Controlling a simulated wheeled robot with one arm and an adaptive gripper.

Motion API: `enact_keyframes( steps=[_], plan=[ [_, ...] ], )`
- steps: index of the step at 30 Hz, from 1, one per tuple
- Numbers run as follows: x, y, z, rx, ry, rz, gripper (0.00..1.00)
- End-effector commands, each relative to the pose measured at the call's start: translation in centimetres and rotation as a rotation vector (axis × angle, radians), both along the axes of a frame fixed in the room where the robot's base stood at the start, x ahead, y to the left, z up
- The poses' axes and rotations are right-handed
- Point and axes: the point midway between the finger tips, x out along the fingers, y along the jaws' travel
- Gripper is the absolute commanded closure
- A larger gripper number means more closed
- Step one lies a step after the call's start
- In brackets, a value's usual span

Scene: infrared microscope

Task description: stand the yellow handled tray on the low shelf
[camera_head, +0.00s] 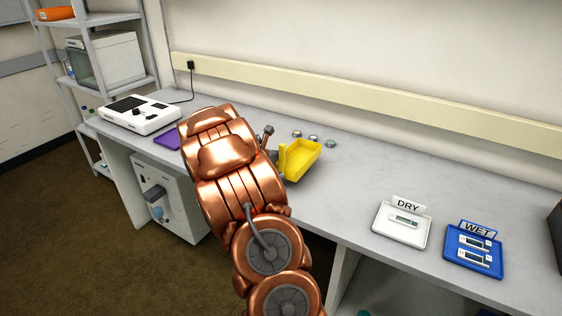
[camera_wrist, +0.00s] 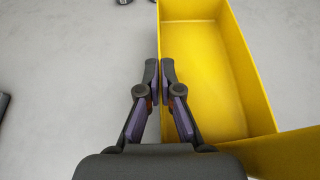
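The yellow handled tray (camera_head: 304,158) is at the bench, right of my copper arm, open side up. In the wrist view the tray (camera_wrist: 205,65) fills the right half and looks empty. My gripper (camera_wrist: 159,72) has its fingertips close together on the tray's left wall, one outside and one inside, with the thin wall between them. Whether the tray touches the bench I cannot tell. My arm hides most of the gripper in the head view. A grey rack (camera_head: 97,18) with several shelves stands at the far left; its lowest part is partly hidden by the bench.
The grey bench (camera_head: 350,170) carries a white instrument (camera_head: 140,115), a purple mat (camera_head: 167,139), small round items (camera_head: 313,138), a white DRY tray (camera_head: 385,232) and a blue WET tray (camera_head: 458,260). A white box unit (camera_head: 170,205) stands under the bench. Floor at the left is clear.

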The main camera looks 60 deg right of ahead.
Motion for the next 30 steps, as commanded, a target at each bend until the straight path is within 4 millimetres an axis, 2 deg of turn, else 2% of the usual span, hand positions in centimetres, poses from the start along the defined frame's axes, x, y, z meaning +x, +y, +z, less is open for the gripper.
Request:
enact_keyframes(
  steps=[5,14,28,30],
  plan=[
    [-0.2,-0.5,-0.5,0.0,0.0,0.0,1.0],
    [-0.2,-0.4,-3.3,-0.001,0.0,-0.001,1.0],
    [-0.2,-0.5,-3.9,-0.003,-0.002,-0.001,1.0],
    [-0.2,-0.4,-3.7,-0.002,-0.003,-0.001,0.9]
  ],
)
